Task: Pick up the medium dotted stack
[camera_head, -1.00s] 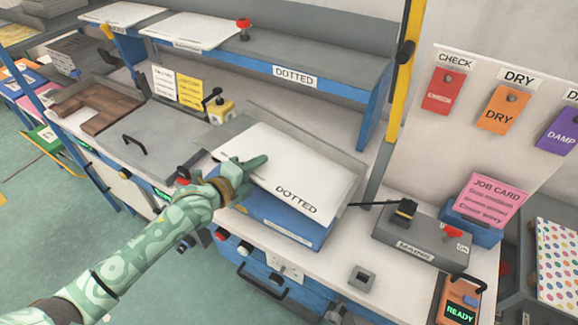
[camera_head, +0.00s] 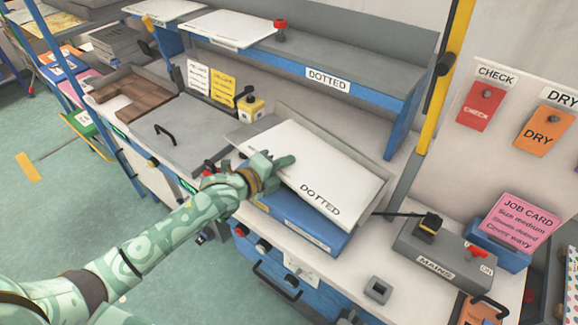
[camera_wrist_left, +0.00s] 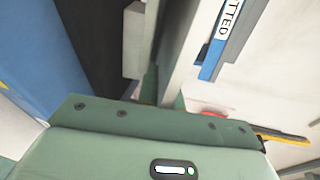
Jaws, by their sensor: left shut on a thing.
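A white flat stack marked DOTTED (camera_head: 335,165) lies tilted over a blue box-like tray (camera_head: 300,222) on the bench in the head view. Its size is not written on it where I can see. My left gripper (camera_head: 274,167) reaches in from the left and is shut on the stack's near left edge. The fingers partly cover that edge. In the left wrist view a pale edge (camera_wrist_left: 198,50) runs up from the green gripper body. My right gripper is not in view.
A shelf with a DOTTED label (camera_head: 328,79) stands behind the stack. A MAINS switch box (camera_head: 445,252) and a pink job card (camera_head: 520,222) reading size medium are to the right. A grey lidded unit (camera_head: 180,135) is to the left.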

